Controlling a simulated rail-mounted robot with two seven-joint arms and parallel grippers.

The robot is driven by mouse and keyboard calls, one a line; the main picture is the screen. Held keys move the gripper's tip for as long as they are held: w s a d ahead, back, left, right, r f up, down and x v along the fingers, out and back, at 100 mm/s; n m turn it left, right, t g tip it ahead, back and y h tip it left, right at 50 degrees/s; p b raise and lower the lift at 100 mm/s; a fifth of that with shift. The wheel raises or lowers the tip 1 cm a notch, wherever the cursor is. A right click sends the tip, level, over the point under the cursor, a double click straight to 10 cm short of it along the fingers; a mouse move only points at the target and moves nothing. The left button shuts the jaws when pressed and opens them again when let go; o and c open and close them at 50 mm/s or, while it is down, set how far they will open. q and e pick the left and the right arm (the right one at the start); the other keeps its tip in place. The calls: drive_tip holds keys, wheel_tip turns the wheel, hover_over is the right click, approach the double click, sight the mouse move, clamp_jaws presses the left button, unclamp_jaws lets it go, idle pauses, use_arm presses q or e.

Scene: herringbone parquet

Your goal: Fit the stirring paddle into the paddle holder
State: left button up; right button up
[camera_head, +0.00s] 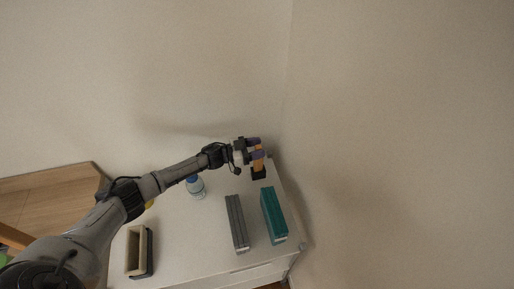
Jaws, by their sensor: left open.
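My right gripper is out of view.
A teal box-like file (273,214) and a grey one (236,223) stand in front of the holder. A beige bin (135,250) is at the front left. The white table (195,235) is clear between bin and files.

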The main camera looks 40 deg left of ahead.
use_arm(q)
drive_tip(key=v, duration=1.2)
drive_tip(key=shift+d, duration=0.1)
drive_tip(key=shift+r, duration=0.1)
